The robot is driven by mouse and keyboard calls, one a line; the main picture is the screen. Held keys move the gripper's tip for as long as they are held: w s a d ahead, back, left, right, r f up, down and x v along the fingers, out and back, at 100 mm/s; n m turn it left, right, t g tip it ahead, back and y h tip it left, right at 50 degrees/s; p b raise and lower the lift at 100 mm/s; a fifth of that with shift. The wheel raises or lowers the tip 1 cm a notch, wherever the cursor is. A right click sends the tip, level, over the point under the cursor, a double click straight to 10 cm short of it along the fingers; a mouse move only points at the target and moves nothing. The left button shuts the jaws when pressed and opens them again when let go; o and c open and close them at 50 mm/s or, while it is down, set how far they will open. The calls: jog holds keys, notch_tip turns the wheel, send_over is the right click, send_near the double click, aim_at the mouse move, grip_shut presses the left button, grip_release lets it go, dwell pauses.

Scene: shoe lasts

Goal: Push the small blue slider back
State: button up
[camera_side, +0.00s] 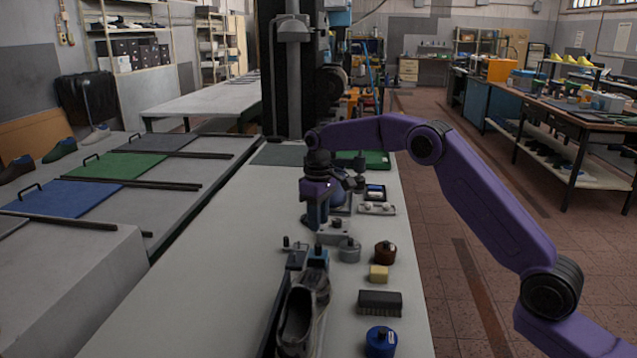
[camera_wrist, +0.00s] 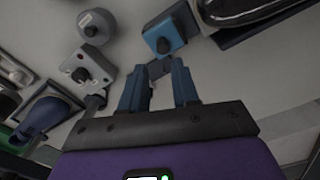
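The small blue slider (camera_side: 318,258) is a blue block with a black knob on top, at the far end of a dark shoe (camera_side: 297,320) on the bench. In the wrist view the slider (camera_wrist: 176,30) lies beyond the fingertips, with its knob facing me. My gripper (camera_side: 317,222) points down over the bench, behind the slider in the side view and apart from it. In the wrist view my gripper (camera_wrist: 160,72) has its two blue fingers spread. A dark grey piece shows in the gap between them; I cannot tell whether it touches them.
Farther along are a brown tin (camera_side: 385,253), a yellow block (camera_side: 378,273), a brush (camera_side: 380,303) and a blue tin (camera_side: 381,342). The bench's left side is clear.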

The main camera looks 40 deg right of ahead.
aim_at(318, 245)
notch_tip(318, 245, up, 10)
jog(key=shift+r, duration=0.2)
dwell(0.5)
jog(key=s+a+n, duration=0.2)
jog(key=s+a, duration=0.3)
jog(key=s, duration=0.6)
jog(key=s+a+n, duration=0.2)
jog(key=s+a, duration=0.3)
jog(key=s, duration=0.6)
jog(key=s+d+f+n, duration=0.1)
jog(key=s+d+f, duration=0.1)
jog(key=s, duration=0.6)
jog(key=s+d+f+n, duration=0.1)
jog(key=s+d+f, duration=0.2)
jog(key=s, duration=0.5)
jog(key=s+d+f+n, duration=0.2)
jog(key=s+d, duration=0.2)
jog(key=s, duration=0.4)
jog(key=shift+s+f, duration=0.25)
jog(key=shift+f, duration=0.15)
